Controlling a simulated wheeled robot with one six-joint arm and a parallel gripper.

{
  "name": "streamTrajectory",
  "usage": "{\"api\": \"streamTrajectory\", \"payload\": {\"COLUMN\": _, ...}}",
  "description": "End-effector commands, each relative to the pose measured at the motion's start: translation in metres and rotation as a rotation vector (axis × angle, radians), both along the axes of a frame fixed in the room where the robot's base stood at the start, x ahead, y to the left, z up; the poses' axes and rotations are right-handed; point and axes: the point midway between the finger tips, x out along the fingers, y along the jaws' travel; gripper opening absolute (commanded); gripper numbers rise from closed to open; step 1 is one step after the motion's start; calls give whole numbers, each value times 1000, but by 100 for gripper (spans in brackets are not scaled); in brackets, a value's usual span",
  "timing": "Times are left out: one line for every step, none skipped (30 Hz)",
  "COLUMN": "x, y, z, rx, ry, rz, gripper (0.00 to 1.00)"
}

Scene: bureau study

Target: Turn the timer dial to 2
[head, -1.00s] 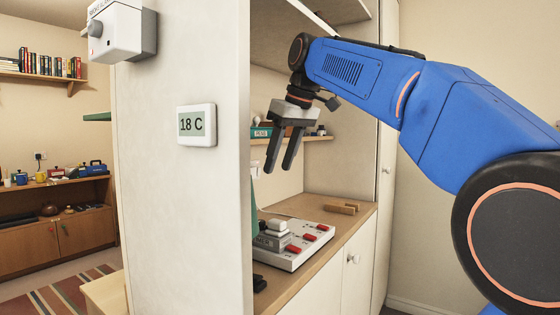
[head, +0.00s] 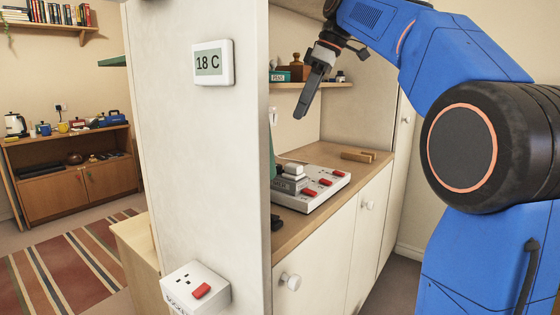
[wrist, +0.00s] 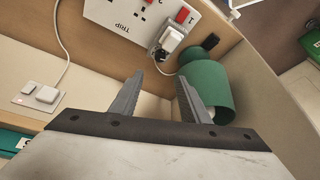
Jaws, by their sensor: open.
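No timer dial can be made out for sure in the current views. My gripper (head: 303,112) hangs in the air in front of the alcove, above the worktop, seen nearly edge-on. In the wrist view my gripper (wrist: 158,77) has its two grey fingers apart with nothing between them. A white socket strip (head: 328,193) with red switches lies on the worktop below it, with a grey and white plugged-in block (head: 291,180) at its near end. The strip (wrist: 130,22) and block (wrist: 171,42) also show beyond the fingers in the wrist view; a small dark round part sits beside the block.
A pale wall panel (head: 190,150) stands left of the alcove, bearing an 18 C display (head: 213,63) and a socket box (head: 196,288). A green object (wrist: 208,88) is close by the right finger. A wooden block (head: 358,156) lies on the worktop. Floor at left is open.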

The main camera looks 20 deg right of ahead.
Motion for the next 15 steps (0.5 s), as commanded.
{"api": "streamTrajectory", "payload": {"x": 1, "y": 3, "z": -6, "rx": 0, "ry": 2, "rz": 1, "gripper": 42}}
{"api": "streamTrajectory", "payload": {"x": 2, "y": 4, "z": -10, "rx": 0, "ry": 2, "rz": 1, "gripper": 42}}
{"api": "streamTrajectory", "payload": {"x": 2, "y": 7, "z": -17, "rx": 0, "ry": 3, "rz": 1, "gripper": 42}}
{"api": "streamTrajectory", "payload": {"x": 3, "y": 8, "z": -21, "rx": 0, "ry": 2, "rz": 1, "gripper": 42}}
{"api": "streamTrajectory", "payload": {"x": 4, "y": 10, "z": -26, "rx": 1, "ry": 3, "rz": 0, "gripper": 42}}
{"api": "streamTrajectory", "payload": {"x": 5, "y": 12, "z": -32, "rx": 0, "ry": 2, "rz": 0, "gripper": 42}}
{"api": "streamTrajectory", "payload": {"x": 6, "y": 14, "z": -37, "rx": 0, "ry": 2, "rz": 0, "gripper": 42}}
{"api": "streamTrajectory", "payload": {"x": 7, "y": 16, "z": -42, "rx": 0, "ry": 2, "rz": 0, "gripper": 42}}
{"api": "streamTrajectory", "payload": {"x": 8, "y": 19, "z": -49, "rx": 0, "ry": 2, "rz": 1, "gripper": 42}}
{"api": "streamTrajectory", "payload": {"x": 10, "y": 21, "z": -54, "rx": 0, "ry": 2, "rz": 1, "gripper": 42}}
{"api": "streamTrajectory", "payload": {"x": 11, "y": 22, "z": -59, "rx": 0, "ry": 2, "rz": 0, "gripper": 42}}
{"api": "streamTrajectory", "payload": {"x": 12, "y": 25, "z": -65, "rx": 0, "ry": 2, "rz": 0, "gripper": 42}}
{"api": "streamTrajectory", "payload": {"x": 13, "y": 26, "z": -70, "rx": 0, "ry": 2, "rz": 0, "gripper": 42}}
{"api": "streamTrajectory", "payload": {"x": 14, "y": 28, "z": -75, "rx": 0, "ry": 2, "rz": 0, "gripper": 42}}
{"api": "streamTrajectory", "payload": {"x": 15, "y": 30, "z": -82, "rx": 0, "ry": 2, "rz": 0, "gripper": 42}}
